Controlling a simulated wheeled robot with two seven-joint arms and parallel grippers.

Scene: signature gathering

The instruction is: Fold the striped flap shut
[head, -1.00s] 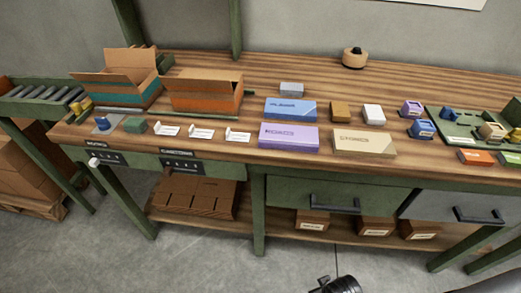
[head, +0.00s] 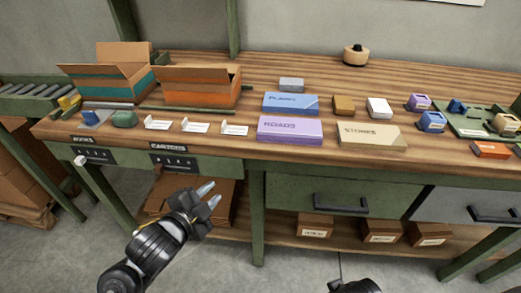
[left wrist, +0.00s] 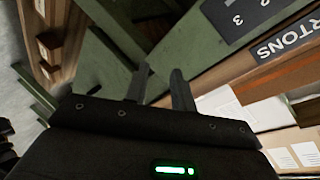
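Two open cartons stand at the back left of the bench in the head view. One carton (head: 112,80) has a teal band and raised flaps. The other carton (head: 197,88) has an orange band and flaps standing open. I cannot make out stripes on any flap at this size. My left gripper (head: 210,194) is in front of the bench, below its front edge, well short of both cartons. Its fingers are apart with nothing between them; they also show in the left wrist view (left wrist: 160,75). My right gripper's fingers are out of view.
White cards (head: 195,127) lie in front of the cartons. A blue box (head: 290,104), a purple box (head: 290,130) and a tan box (head: 371,136) lie mid-bench. A green tray (head: 468,122) is at the right. Labelled panels (head: 174,161) line the bench's front edge.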

